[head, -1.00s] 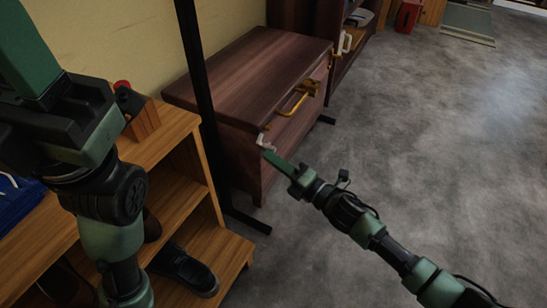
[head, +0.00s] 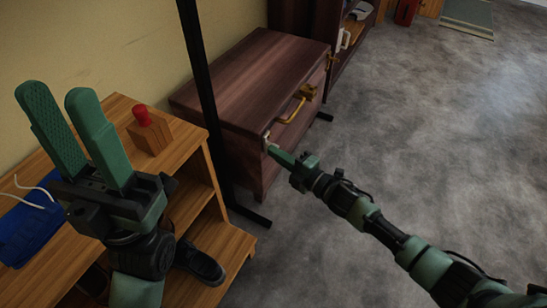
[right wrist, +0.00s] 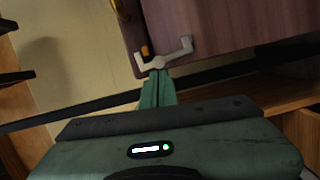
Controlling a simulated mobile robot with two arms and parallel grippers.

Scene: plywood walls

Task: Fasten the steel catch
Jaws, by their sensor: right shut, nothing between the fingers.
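The steel catch (head: 267,138) is a small pale crank-shaped piece at the near front corner of a dark wooden chest (head: 255,75). In the right wrist view the catch (right wrist: 163,62) stands across the chest's edge, with one bent end at the left and a raised end at the right. My right gripper (head: 272,150) is shut and empty, its fingertips at or very close to the catch; I cannot tell if they touch. It also shows in the right wrist view (right wrist: 159,73), just below the catch's middle. My left gripper (head: 56,92) is open and empty, fingers pointing up.
The chest has a brass handle (head: 292,108). A black post (head: 200,90) stands in front of its left part. A wooden shelf unit (head: 120,110) at left holds a red button on a block (head: 149,138), a blue item (head: 30,228) and dark shoes (head: 203,262). The grey floor at right is clear.

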